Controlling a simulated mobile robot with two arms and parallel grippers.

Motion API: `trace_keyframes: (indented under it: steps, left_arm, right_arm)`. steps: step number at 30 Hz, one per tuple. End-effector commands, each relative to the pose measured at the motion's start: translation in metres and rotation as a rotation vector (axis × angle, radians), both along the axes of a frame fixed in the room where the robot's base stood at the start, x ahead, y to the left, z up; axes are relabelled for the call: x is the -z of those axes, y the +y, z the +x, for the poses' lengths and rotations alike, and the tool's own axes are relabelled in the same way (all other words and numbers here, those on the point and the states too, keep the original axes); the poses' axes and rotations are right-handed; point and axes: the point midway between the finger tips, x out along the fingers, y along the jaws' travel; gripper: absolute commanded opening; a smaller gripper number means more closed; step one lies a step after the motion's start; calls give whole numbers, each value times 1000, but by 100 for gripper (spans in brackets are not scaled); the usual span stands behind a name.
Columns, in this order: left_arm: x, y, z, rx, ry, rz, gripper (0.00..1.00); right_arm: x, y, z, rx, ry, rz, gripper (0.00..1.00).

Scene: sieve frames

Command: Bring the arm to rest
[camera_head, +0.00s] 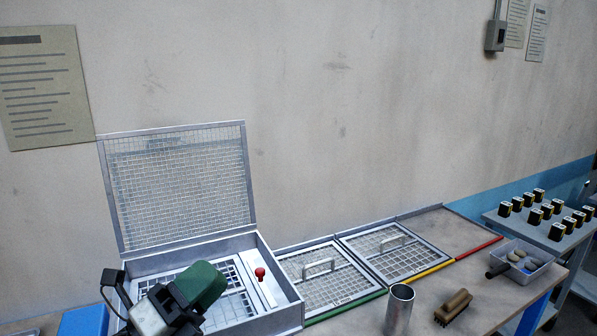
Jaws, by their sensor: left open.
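My left gripper (150,308) is at the bottom left, over the front of an open metal sieve box (282,292). It is open, with black and pale grey parts. A rounded dark green part (203,284) shows right beside it; I cannot tell whether it belongs to my arm. No held object is clearly visible. The box's mesh lid (182,185) stands raised against the wall. A red knob (260,272) sits on the box's inner panel. My right gripper is not in view.
Two handled sieve frames (325,292) (392,268) lie right of the box, beside an empty bay (440,229). A metal cup (399,308), a brush (454,307) and a tray of stones (535,272) stand in front. A side table (492,218) holds several black blocks.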

Motion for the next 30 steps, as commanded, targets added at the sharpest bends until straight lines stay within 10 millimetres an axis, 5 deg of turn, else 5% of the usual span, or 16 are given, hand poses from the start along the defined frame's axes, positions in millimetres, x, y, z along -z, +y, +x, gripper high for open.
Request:
trace_keyframes:
  steps: [5, 10, 15, 18, 28, 30]
  left_arm:
    - [50, 44, 12, -215, 434, -482, 44]
    - [141, 82, -3, -469, 894, -855, 44]
    - [234, 97, -59, -739, 1344, -1119, 44]
    - [271, 97, -97, -871, 1552, -1208, 44]
    - [330, 78, -211, -1203, 2061, -1332, 44]
    - [353, 77, -207, -1217, 2071, -1326, 44]
  right_arm:
    - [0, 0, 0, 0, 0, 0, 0]
    - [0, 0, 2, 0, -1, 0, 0]
    - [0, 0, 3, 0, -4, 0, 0]
    - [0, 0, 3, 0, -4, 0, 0]
    - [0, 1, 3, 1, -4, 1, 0]
    - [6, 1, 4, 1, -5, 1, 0]
